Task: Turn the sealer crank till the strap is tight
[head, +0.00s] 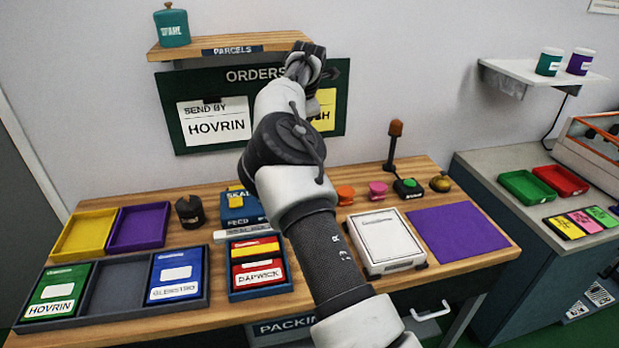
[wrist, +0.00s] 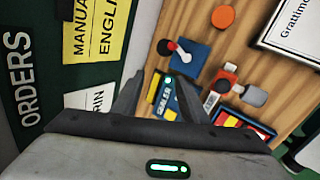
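A blue machine (head: 238,208) with a yellow top piece and lettering that looks like "SEAL" and "FEED" stands on the bench left of my arm, partly hidden by it. A blue and yellow lettered part (wrist: 165,97) shows between the fingers. No strap can be made out clearly. My gripper (head: 308,66) is raised before the orders board, well above the bench. In the wrist view my gripper (wrist: 158,92) is open, its fingers apart and empty.
The orders board (head: 168,110) and parcels shelf (head: 230,46) are close behind my gripper. The bench holds trays, a white box (head: 385,240), a purple mat (head: 457,231), coloured buttons and a lamp post (head: 393,145). A side counter (head: 490,160) stands right.

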